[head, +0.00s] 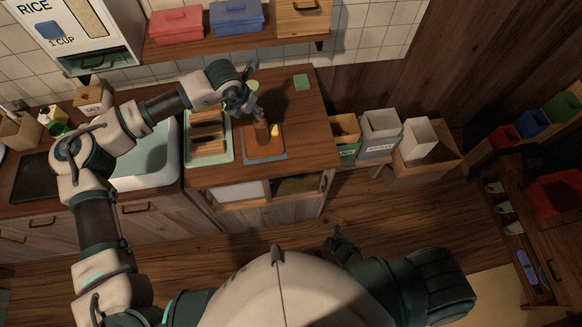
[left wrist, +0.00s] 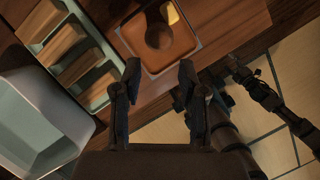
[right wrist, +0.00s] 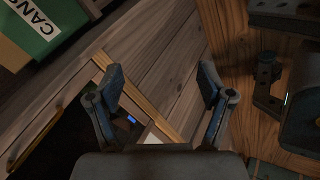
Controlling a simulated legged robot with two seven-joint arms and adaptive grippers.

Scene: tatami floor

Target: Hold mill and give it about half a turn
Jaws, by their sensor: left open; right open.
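The brown wooden mill (head: 261,132) stands on a brown tray (head: 264,148) on the wooden counter. In the left wrist view the mill (left wrist: 158,35) shows from above as a dark round top. My left gripper (head: 252,103) is above the counter, close to the mill in the head view. In its wrist view its open fingers (left wrist: 160,72) have nothing between them, and the mill lies beyond the tips. My right gripper (head: 338,240) is low in front of the counter, away from the mill. Its open fingers (right wrist: 160,78) are empty.
A yellow piece (head: 275,130) lies beside the mill on the tray. A green rack with wooden pieces (head: 228,140) is to the left, then the sink (head: 150,160). A shelf with boxes (head: 205,47) hangs behind. Bins (head: 380,128) stand to the right.

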